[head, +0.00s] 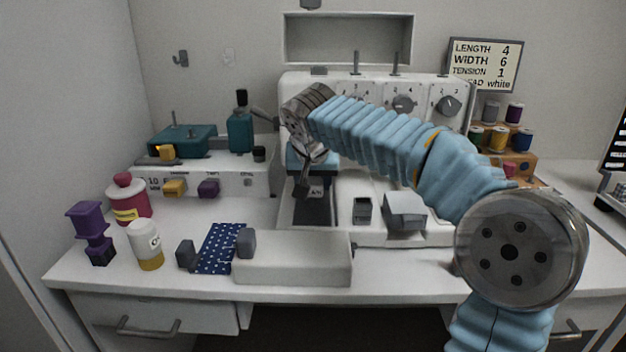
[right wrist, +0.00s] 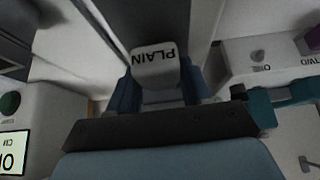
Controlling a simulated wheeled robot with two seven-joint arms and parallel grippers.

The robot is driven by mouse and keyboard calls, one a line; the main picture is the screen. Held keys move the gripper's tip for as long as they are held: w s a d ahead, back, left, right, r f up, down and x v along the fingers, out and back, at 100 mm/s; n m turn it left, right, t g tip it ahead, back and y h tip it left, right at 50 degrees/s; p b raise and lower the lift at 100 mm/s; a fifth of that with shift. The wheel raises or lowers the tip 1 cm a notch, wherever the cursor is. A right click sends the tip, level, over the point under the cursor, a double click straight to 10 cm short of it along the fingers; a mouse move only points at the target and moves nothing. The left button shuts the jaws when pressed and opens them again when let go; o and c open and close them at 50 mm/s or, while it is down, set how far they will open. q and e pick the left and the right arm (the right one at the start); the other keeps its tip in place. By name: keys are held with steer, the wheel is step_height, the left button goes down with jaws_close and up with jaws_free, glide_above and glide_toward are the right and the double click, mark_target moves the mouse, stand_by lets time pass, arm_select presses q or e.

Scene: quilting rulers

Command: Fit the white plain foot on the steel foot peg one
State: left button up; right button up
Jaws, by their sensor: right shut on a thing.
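The white plain foot (right wrist: 155,66), a small white block marked PLAIN, sits between the two blue fingers of my right gripper (right wrist: 158,88) in the right wrist view. The gripper is shut on it. In the head view my right gripper (head: 307,180) reaches in front of the sewing machine (head: 375,95), above its dark plate (head: 313,212). The foot is too small and covered to make out there. I cannot pick out steel foot peg one with certainty; the arm covers much of that area. My left gripper is not in view.
A white ledge (head: 255,184) left of the machine bears teal boxes and yellow and purple blocks. Jars, grey blocks and dotted blue cloth (head: 217,248) lie on the front left table. A thread rack (head: 518,165) stands right. The front right table is partly behind my arm.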

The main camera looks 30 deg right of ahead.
mark_target(313, 188)
steer(key=o, duration=0.3)
steer(key=c, duration=0.6)
steer(key=shift+s+a+b, duration=0.4)
steer(key=shift+s, duration=0.25)
steer(key=shift+s+a+b, duration=0.35)
steer(key=shift+s, duration=0.25)
steer(key=shift+s, duration=0.1)
steer(key=shift+s+a+f+b, duration=0.1)
steer(key=shift+s+a+b, duration=0.5)
steer(key=shift+s, duration=0.2)
steer(key=shift+s+a+b, duration=0.3)
steer(key=shift+s+a, duration=0.15)
steer(key=shift+s, duration=0.4)
